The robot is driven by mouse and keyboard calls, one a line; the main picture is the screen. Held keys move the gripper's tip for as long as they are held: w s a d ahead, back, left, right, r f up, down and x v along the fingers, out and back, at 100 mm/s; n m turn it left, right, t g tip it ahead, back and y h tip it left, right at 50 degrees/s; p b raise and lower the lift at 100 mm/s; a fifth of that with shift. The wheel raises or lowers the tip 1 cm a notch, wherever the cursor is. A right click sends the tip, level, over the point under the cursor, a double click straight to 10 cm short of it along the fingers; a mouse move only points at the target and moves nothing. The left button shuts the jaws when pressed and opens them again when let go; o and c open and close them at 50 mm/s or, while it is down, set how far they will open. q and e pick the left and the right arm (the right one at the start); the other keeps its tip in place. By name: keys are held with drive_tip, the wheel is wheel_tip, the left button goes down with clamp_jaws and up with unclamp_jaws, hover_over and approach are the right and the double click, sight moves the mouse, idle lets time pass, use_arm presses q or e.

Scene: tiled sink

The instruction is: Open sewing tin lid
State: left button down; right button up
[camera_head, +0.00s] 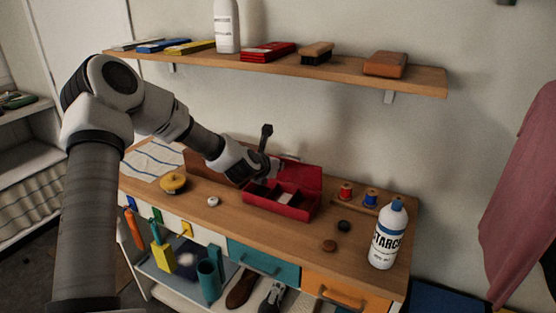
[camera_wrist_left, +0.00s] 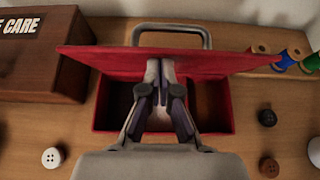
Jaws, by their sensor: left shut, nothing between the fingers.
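The red sewing tin (camera_head: 290,211) stands on the wooden worktop, and its compartments show from above. Its red lid (camera_head: 309,178) is raised and tilted up at the back. In the left wrist view the tin's front wall (camera_wrist_left: 103,110) and the lid (camera_wrist_left: 105,58) show, with a grey handle (camera_wrist_left: 207,38) at the lid's far edge. My left gripper (camera_head: 271,172) is shut and empty over the tin, its fingertips (camera_wrist_left: 160,72) close to the lid's inner side. I cannot tell whether they touch it. My gripper hides part of the compartments. My right gripper is not in view.
A wooden box (camera_wrist_left: 40,55) stands left of the tin. Thread spools (camera_head: 346,192), dark buttons (camera_head: 329,245) and a starch bottle (camera_head: 387,240) are to the right. A yellow round item (camera_head: 173,183) and a white button (camera_head: 213,201) lie left. A loaded shelf (camera_head: 340,72) hangs above.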

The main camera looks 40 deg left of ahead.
use_arm(q)
drive_tip(key=shift+w+a+r+g+p, duration=0.1)
drive_tip(key=shift+w+r+g+p, duration=0.15)
drive_tip(key=shift+w, duration=0.35)
drive_tip(key=shift+w+a+r+g+p, duration=0.15)
drive_tip(key=shift+w+r+g, duration=0.15)
drive_tip(key=shift+w, duration=0.25)
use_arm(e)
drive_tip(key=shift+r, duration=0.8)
use_arm(q)
drive_tip(key=shift+d, duration=0.1)
